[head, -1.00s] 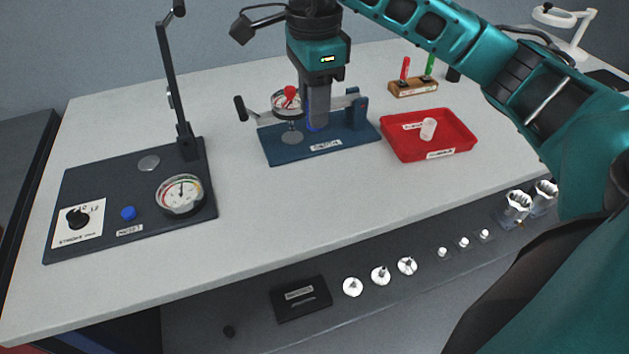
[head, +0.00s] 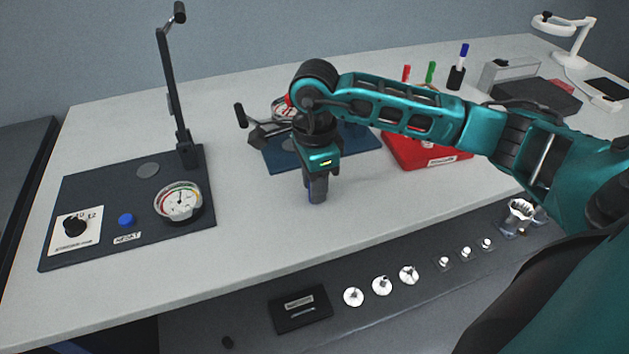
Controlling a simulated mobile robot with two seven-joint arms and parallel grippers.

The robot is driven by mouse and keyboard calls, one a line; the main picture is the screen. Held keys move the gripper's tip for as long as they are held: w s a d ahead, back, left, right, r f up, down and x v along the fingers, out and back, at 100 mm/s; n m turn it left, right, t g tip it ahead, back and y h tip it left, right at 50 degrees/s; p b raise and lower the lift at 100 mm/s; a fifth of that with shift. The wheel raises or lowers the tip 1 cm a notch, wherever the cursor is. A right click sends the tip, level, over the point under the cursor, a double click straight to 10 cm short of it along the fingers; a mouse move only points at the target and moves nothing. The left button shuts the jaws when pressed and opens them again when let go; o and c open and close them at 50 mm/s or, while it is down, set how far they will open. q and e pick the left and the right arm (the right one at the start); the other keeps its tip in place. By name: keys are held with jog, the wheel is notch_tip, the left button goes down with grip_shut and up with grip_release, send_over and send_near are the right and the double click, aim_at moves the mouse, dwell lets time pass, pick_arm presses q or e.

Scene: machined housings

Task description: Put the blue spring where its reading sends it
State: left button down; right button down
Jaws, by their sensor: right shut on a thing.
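My right gripper (head: 316,192) points down over the middle of the table, in front of the blue fixture. It is shut on the blue spring, of which only a thin blue edge (head: 307,184) shows beside the dark fingers. The dark press plate (head: 110,190) at the left carries a raised lever (head: 172,90), a round metal pad (head: 148,170), a dial gauge (head: 179,202), a blue button (head: 126,220) and a stroke knob (head: 75,224). My left gripper is out of view.
The blue fixture (head: 280,158) is partly hidden behind my right arm. The red tray (head: 440,156) is to its right. Red and green markers (head: 431,72) and a black cup with a blue marker (head: 457,76) stand behind. A lower front shelf holds several discs (head: 382,285) and a black box (head: 300,308).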

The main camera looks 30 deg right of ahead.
jog(key=shift+f, duration=0.15)
jog(key=c, duration=0.8)
grip_release()
jog(key=shift+r, duration=0.4)
notch_tip(320, 180, up, 12)
jog(key=shift+f, duration=0.15)
